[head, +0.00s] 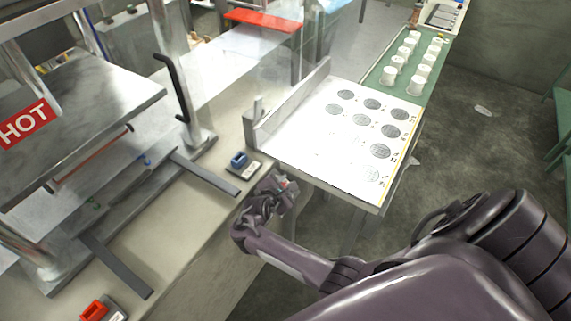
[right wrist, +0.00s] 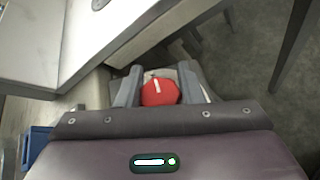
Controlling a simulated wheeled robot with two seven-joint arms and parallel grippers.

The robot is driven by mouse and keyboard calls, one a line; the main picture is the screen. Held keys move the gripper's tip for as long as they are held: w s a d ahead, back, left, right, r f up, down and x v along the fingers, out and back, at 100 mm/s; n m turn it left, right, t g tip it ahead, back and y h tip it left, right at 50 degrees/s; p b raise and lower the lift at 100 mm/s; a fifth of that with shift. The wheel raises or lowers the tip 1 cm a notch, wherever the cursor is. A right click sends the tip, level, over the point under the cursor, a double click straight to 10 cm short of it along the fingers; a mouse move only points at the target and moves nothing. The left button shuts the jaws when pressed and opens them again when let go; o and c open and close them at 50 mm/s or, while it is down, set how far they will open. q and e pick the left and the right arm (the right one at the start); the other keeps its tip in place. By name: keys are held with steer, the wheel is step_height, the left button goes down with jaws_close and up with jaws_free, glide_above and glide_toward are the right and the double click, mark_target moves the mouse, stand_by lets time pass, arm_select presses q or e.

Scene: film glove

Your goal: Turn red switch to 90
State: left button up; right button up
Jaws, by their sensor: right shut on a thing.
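The red switch (right wrist: 160,93) is a round red knob with a short white mark. In the right wrist view the mark runs nearly straight up and down, from the knob's middle to its upper edge. My right gripper (right wrist: 160,88) is shut on the knob, with one finger on each side. In the head view my right gripper (head: 284,186) is at the bench's front edge, by the near left corner of the white table. Only a small bit of red shows there between its fingers. My left gripper is not in view.
A blue switch block (head: 238,160) sits just left of my right gripper, and a red one (head: 94,311) sits at the bottom left. A metal press with a HOT sign (head: 25,124) stands at left. The white table (head: 300,150) carries grey discs; white cups stand beyond.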

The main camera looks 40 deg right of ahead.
steer(key=shift+g, duration=0.3)
steer(key=o, duration=1)
steer(key=shift+d, duration=0.1)
steer(key=shift+c, duration=0.2)
steer(key=v, duration=0.8)
steer(key=shift+p, duration=0.4)
